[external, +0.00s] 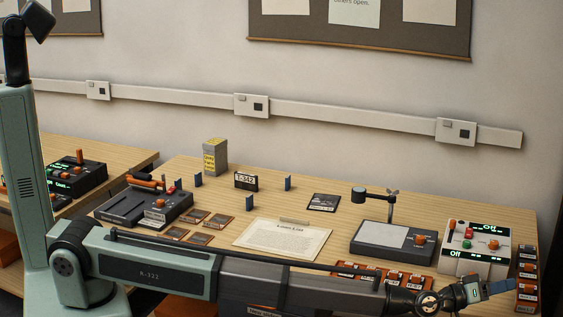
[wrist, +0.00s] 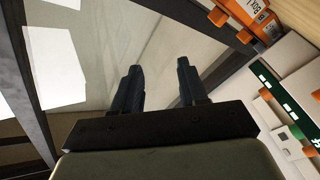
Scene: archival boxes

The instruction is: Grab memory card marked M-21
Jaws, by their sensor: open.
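My gripper (external: 500,287) is at the right front corner of the desk, close to the orange-and-dark card boxes (external: 526,272). In the wrist view its two dark fingers (wrist: 161,84) are apart with nothing between them. One orange box (wrist: 256,22) shows at the upper right there, with a white label that seems to start with "Box". No marking M-21 can be read in either view. Several small dark blue upright pieces stand on the desk, one at the back (external: 288,183) and one nearer the front (external: 250,202). Several flat brown-edged cards (external: 195,216) lie at the left.
A white console (external: 487,233) with green displays stands at the right edge, close to my gripper; it also shows in the wrist view (wrist: 285,110). A grey lamp pad (external: 378,254), a paper sheet (external: 260,240) and a dark device (external: 120,207) occupy the desk. The back middle has free room.

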